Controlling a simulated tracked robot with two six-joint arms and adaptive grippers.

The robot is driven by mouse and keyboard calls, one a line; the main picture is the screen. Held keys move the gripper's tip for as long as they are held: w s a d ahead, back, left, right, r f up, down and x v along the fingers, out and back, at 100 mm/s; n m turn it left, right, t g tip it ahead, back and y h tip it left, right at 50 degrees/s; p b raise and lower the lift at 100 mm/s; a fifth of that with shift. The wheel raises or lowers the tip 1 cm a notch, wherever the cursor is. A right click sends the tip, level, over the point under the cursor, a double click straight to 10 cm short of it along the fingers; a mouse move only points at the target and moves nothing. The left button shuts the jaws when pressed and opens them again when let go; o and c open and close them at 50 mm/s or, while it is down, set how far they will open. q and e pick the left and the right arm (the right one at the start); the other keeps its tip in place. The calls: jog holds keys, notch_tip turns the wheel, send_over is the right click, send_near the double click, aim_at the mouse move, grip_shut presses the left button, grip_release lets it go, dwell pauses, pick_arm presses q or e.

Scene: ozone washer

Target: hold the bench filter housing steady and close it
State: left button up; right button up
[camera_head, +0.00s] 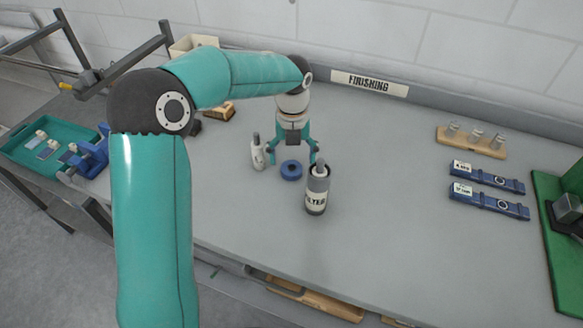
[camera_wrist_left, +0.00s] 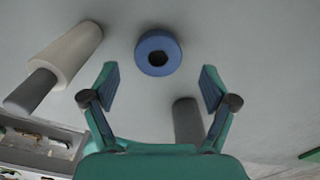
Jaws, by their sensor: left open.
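The filter housing (camera_head: 316,201) is a grey upright cylinder with a white label, standing on the bench. Its top is open and a lighter grey cylindrical part sticks up out of it. A blue ring (camera_head: 291,171) lies flat on the bench to its left; it also shows in the left wrist view (camera_wrist_left: 146,48). My left gripper (camera_head: 293,156) is open and empty, pointing down above the ring, with the ring between its fingers' lines in the wrist view (camera_wrist_left: 158,84). A grey cylinder (camera_wrist_left: 187,122) shows by the right finger there; I cannot tell which part it is. My right gripper is out of view.
A white bottle with a grey top (camera_head: 258,157) stands left of the ring. A green tray (camera_head: 30,150) is at far left. The bench's middle right is clear.

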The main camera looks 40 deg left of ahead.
aim_at(292, 164)
pick_arm(q)
notch_tip(292, 164, down, 3)
jog(key=shift+a+f, duration=0.1)
jog(key=shift+f, duration=0.05)
jog(key=c, duration=1)
notch_tip(292, 164, up, 20)
jog(key=shift+r+p, duration=0.1)
jog(key=shift+p, duration=0.5)
